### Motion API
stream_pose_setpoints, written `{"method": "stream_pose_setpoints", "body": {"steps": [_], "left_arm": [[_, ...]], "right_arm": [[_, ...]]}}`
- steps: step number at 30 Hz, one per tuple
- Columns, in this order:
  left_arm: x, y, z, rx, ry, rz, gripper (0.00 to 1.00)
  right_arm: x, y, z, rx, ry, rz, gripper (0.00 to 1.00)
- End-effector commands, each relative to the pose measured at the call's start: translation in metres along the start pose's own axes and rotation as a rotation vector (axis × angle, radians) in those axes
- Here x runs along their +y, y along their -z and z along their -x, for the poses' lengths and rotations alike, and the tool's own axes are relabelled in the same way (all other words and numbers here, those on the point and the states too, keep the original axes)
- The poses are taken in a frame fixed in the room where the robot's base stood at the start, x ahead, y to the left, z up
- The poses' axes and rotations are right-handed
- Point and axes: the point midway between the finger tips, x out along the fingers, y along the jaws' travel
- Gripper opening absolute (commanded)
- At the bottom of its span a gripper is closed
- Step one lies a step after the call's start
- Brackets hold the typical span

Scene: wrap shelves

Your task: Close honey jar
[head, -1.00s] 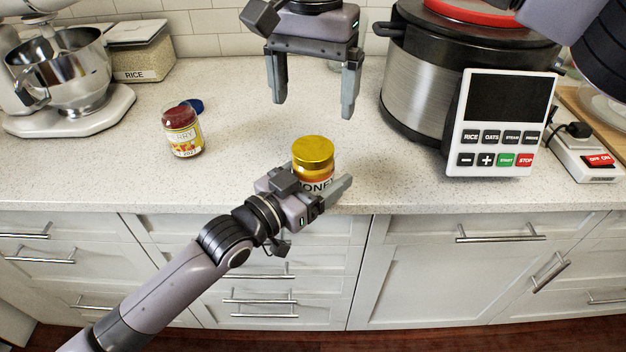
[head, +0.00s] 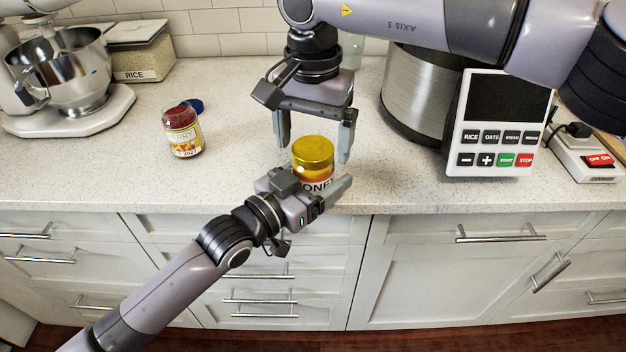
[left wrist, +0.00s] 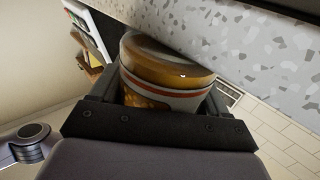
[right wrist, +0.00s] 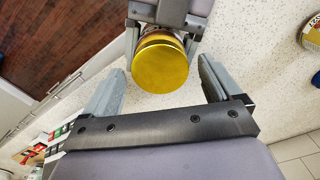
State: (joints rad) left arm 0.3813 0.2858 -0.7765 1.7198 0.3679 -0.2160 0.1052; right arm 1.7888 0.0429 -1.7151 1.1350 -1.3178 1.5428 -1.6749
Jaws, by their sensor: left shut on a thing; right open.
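The honey jar (head: 315,170) stands upright at the counter's front edge with a gold lid (head: 313,152) on top. My left gripper (head: 322,195) is shut around the jar's body from the front; the jar also shows between its fingers in the left wrist view (left wrist: 165,80). My right gripper (head: 314,140) points down above and just behind the jar, open and empty, its fingers spread wider than the lid. In the right wrist view the gold lid (right wrist: 161,67) lies ahead of and between the open fingers (right wrist: 160,85). I cannot tell how tight the lid is.
A jam jar (head: 182,133) stands to the left on the counter with a blue lid (head: 193,106) behind it. A mixer (head: 65,80) and rice container (head: 140,55) are further left. A large cooker (head: 420,90) with a control panel (head: 500,122) stands to the right.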

Motion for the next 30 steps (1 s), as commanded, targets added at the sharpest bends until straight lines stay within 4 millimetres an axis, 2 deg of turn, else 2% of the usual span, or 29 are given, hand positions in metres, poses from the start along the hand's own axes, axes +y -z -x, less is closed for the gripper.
{"method": "stream_pose_setpoints", "body": {"steps": [8, 9, 14, 15, 23, 30], "left_arm": [[0.0000, -0.0012, 0.0001, -0.003, 0.000, 0.001, 0.00], [0.0000, -0.0013, 0.0001, -0.003, 0.000, 0.001, 0.00], [0.0000, -0.0013, 0.0001, -0.003, 0.000, 0.001, 0.00], [0.0000, -0.0013, 0.0001, -0.003, 0.000, 0.001, 0.00], [-0.0001, -0.0013, 0.0002, -0.003, 0.000, 0.001, 0.00], [-0.0002, -0.0014, 0.0002, -0.003, 0.001, 0.001, 0.00]], "right_arm": [[0.0000, 0.0000, -0.0022, 0.000, 0.000, 0.000, 0.91], [0.0001, 0.0000, -0.0021, 0.000, 0.000, 0.000, 0.88], [0.0001, 0.0000, -0.0019, 0.000, 0.000, -0.001, 0.36], [0.0001, 0.0000, -0.0019, 0.000, 0.000, 0.000, 0.32], [0.0002, -0.0001, -0.0018, -0.001, 0.000, -0.045, 0.31], [0.0005, -0.0005, -0.0020, -0.002, -0.001, -0.373, 0.31]]}}
